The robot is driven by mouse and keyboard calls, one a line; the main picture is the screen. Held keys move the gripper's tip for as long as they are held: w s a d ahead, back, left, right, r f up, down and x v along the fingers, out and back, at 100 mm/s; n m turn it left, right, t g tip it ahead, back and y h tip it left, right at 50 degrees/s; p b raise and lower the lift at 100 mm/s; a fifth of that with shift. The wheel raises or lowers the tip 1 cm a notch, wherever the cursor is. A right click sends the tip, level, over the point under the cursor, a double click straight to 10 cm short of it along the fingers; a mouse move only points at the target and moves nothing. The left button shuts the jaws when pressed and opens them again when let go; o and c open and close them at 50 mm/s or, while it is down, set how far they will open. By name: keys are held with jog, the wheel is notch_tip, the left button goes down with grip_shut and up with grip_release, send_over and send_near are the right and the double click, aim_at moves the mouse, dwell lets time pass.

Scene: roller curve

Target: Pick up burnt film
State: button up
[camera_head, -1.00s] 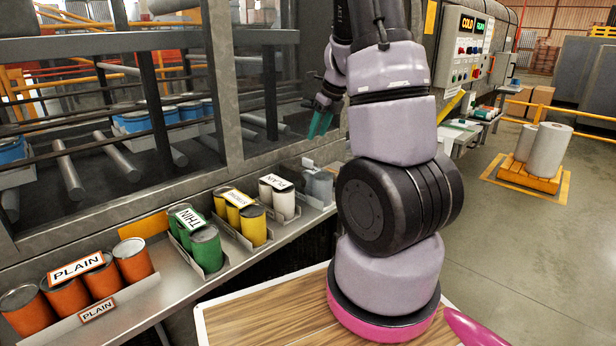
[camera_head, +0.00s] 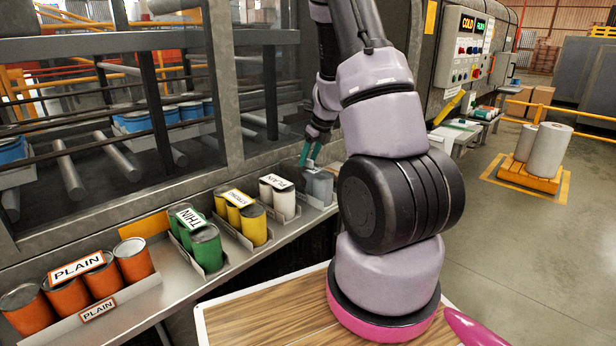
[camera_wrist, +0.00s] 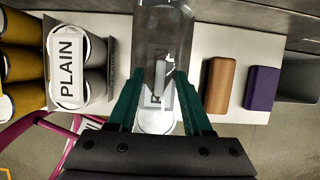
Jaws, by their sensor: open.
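My gripper (camera_wrist: 171,76) is open, its two teal fingers on either side of clear, glassy cylinders (camera_wrist: 163,30) in the wrist view. A white label (camera_wrist: 158,92) lies on them between the fingers; only part of its lettering shows. I cannot tell whether the fingers touch them. In the head view my gripper (camera_head: 311,153) points down just above the grey, see-through cylinders (camera_head: 319,184) at the right end of the shelf. No readable label says burnt, so I cannot confirm which item is the burnt film.
A brown block (camera_wrist: 220,86) and a purple block (camera_wrist: 262,88) are on the right. A machine frame stands behind.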

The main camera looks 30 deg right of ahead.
jog(key=shift+c, duration=0.3)
grip_shut()
dwell(1.1)
